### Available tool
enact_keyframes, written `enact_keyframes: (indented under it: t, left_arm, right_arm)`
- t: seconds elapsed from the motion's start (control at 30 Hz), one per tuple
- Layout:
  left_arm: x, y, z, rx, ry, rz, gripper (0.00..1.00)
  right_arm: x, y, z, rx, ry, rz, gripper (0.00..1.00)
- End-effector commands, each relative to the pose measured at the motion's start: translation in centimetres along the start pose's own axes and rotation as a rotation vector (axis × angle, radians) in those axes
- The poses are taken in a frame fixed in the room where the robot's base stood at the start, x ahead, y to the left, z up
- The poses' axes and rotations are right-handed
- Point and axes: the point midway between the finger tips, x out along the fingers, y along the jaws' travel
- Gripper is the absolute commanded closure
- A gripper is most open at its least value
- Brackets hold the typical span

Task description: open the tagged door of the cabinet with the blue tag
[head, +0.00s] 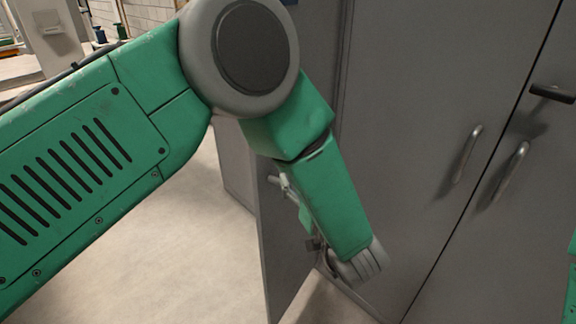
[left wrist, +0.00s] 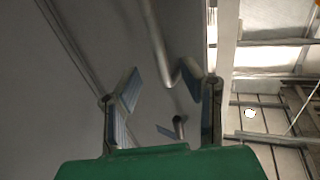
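A tall grey cabinet (head: 405,110) fills the right of the head view. A grey door panel (head: 283,250) stands out from its left part at an angle, partly behind my left forearm. A pale bar-like part shows at that panel; I cannot tell if it is a handle. My left gripper (left wrist: 160,92) is open in the left wrist view, its fingers apart. A bent metal handle (left wrist: 156,45) on a grey surface shows ahead and between the fingers; I cannot tell if they touch it. No blue tag is clearly visible. My right gripper is out of view.
Pale floor (head: 185,255) is open at lower left. Shelving and small items stand at the far upper left.

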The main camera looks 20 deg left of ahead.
Motion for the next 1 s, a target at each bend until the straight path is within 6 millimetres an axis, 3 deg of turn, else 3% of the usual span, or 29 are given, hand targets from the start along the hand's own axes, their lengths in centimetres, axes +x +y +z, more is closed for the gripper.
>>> enact_keyframes:
  t: [0.1, 0.23, 0.77, 0.87, 0.97, 1.0]
  left_arm:
    - [-2.0, 0.0, 0.1, 0.002, -0.001, 0.001, 0.64]
    - [-3.3, 0.0, 0.1, 0.0, -0.001, 0.0, 0.64]
    - [-3.7, -0.1, 0.1, 0.001, -0.001, 0.001, 0.64]
    - [-3.0, -0.3, 1.4, 0.012, -0.023, 0.041, 0.64]
    - [-1.3, -1.4, 5.2, 0.05, -0.102, 0.156, 0.64]
    - [-0.7, -2.2, 7.5, 0.076, -0.158, 0.22, 0.64]
  right_arm:
    - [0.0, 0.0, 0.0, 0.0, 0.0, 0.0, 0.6]
    - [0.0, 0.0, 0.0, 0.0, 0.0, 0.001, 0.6]
    - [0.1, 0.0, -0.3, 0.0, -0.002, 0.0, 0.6]
    - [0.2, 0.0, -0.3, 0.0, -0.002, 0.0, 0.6]
    - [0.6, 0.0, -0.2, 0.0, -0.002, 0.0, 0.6]
    - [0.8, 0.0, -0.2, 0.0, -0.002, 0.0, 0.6]
